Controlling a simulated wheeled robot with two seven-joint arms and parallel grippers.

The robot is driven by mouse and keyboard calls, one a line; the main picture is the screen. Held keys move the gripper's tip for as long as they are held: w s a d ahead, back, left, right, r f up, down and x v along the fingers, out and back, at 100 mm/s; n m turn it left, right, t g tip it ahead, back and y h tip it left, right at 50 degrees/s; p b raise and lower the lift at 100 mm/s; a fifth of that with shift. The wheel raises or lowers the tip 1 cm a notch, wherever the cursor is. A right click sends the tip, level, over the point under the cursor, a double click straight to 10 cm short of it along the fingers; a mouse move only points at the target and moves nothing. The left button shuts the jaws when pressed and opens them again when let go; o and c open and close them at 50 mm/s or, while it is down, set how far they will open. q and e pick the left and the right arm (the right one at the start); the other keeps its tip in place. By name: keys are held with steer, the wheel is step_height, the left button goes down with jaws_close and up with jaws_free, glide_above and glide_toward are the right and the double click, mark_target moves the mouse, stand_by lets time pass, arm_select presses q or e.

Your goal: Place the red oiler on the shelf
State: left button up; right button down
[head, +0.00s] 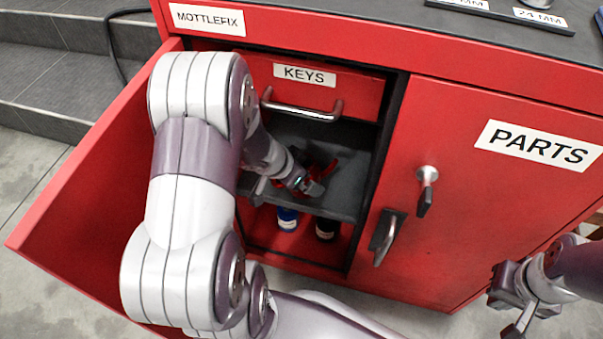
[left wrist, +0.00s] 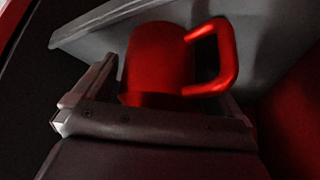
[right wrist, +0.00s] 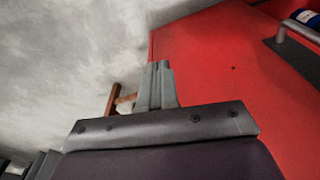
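The red oiler (head: 321,171) is at the grey shelf (head: 345,190) inside the open cabinet bay, partly hidden by my left gripper (head: 308,184). In the left wrist view the oiler (left wrist: 158,60) shows its red body and looped handle, with grey shelf surface around it. The fingers of my left gripper (left wrist: 165,100) are spread wide on both sides of the oiler, with a gap on the handle side. Whether the oiler's base rests on the shelf is hidden.
The open red door (head: 75,215) stands left of my left arm. The KEYS drawer (head: 345,92) is above the shelf. A blue container (head: 287,218) and a dark one (head: 326,229) stand below it. The PARTS door (head: 480,220) is shut, with a protruding handle (head: 384,243).

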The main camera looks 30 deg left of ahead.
arm_select(q)
steer(key=p+v, duration=0.4)
steer(key=v, duration=0.3)
steer(key=shift+r, duration=0.4)
steer(key=shift+s, duration=0.1)
